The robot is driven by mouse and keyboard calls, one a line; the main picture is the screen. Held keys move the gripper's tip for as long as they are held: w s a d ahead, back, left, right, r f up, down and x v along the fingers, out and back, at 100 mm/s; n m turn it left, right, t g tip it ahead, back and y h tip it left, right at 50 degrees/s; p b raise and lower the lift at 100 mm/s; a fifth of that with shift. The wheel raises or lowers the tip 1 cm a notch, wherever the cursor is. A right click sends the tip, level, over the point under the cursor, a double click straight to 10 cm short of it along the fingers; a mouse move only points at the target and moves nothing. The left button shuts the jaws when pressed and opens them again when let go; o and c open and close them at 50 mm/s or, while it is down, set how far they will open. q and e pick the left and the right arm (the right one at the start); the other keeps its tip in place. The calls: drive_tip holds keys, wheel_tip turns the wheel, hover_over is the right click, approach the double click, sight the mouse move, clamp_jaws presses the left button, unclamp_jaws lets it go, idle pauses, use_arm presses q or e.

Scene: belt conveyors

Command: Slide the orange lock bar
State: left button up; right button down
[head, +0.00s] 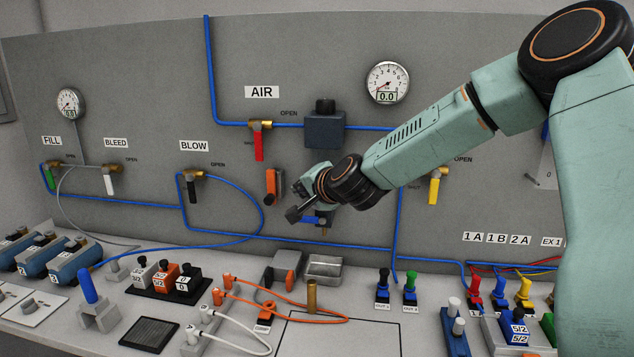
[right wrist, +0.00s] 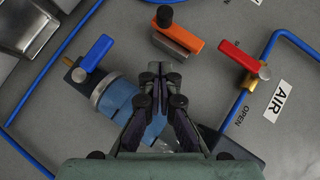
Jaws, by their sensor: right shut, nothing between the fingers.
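The orange lock bar (head: 271,184) is on the grey wall panel, below the red-handled AIR valve. In the right wrist view the bar (right wrist: 185,34) lies tilted beside a grey metal block, with a black knob (right wrist: 164,16) at its upper-left end. My right gripper (head: 296,203) is in front of the panel, just right of the bar and slightly lower. In the right wrist view its fingers (right wrist: 156,70) are closed together and empty, with a gap between their tips and the bar. My left gripper is out of view.
A blue-handled valve (right wrist: 97,53) is close beside the fingers, on a blue cylindrical body (right wrist: 120,98). The red valve handle (head: 259,146) is just above the bar. Blue pipe (head: 330,243) runs below. The bench holds a metal tray (head: 323,269) and an upright brass-coloured cylinder (head: 311,295).

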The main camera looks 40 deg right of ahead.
drive_tip(key=p+v, duration=0.3)
drive_tip(key=v, duration=0.3)
drive_tip(key=shift+s+a+r, duration=0.15)
drive_tip(key=shift+s+a, duration=0.05)
drive_tip(key=shift+w, duration=0.1)
idle(0.6)
